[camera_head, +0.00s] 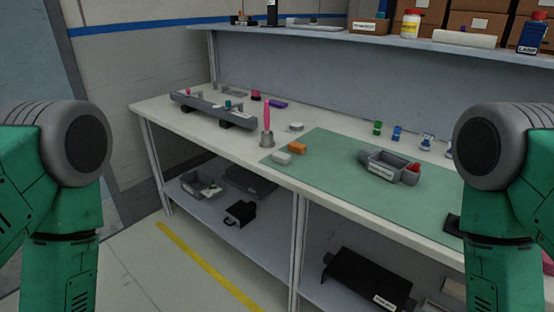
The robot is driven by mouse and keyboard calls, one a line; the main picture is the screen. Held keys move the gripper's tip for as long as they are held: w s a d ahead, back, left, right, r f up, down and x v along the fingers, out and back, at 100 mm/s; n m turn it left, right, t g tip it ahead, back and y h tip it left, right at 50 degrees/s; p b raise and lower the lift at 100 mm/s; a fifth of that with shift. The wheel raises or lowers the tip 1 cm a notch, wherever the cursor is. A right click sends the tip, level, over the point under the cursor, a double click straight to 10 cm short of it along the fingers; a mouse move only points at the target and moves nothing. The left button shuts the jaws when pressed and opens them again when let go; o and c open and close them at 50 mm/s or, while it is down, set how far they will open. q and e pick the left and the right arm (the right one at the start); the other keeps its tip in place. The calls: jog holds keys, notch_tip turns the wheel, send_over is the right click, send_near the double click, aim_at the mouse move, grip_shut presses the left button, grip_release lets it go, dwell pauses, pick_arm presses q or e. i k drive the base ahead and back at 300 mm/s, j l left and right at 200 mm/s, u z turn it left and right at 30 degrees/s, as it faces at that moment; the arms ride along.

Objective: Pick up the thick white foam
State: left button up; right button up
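A small thick white block (282,157), which looks like the white foam, lies at the left edge of the green mat (335,162) on the workbench. An orange block (297,147) lies just behind it, to the right. A low round whitish piece (296,126) sits farther back on the bare bench top. My green upper arms show at the left and right edges of the view. Neither gripper is in view.
The bench (153,108) holds a long grey rail part (205,110), a pink item in a grey holder (267,140), a grey tray (388,163) and several small coloured parts behind it. An upper shelf (290,33) runs above; a lower shelf holds dark parts.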

aim_at(282, 158)
jog(key=i+j, duration=0.6)
jog(key=j, duration=0.25)
jog(key=i+j, duration=0.25)
jog(key=j, duration=0.15)
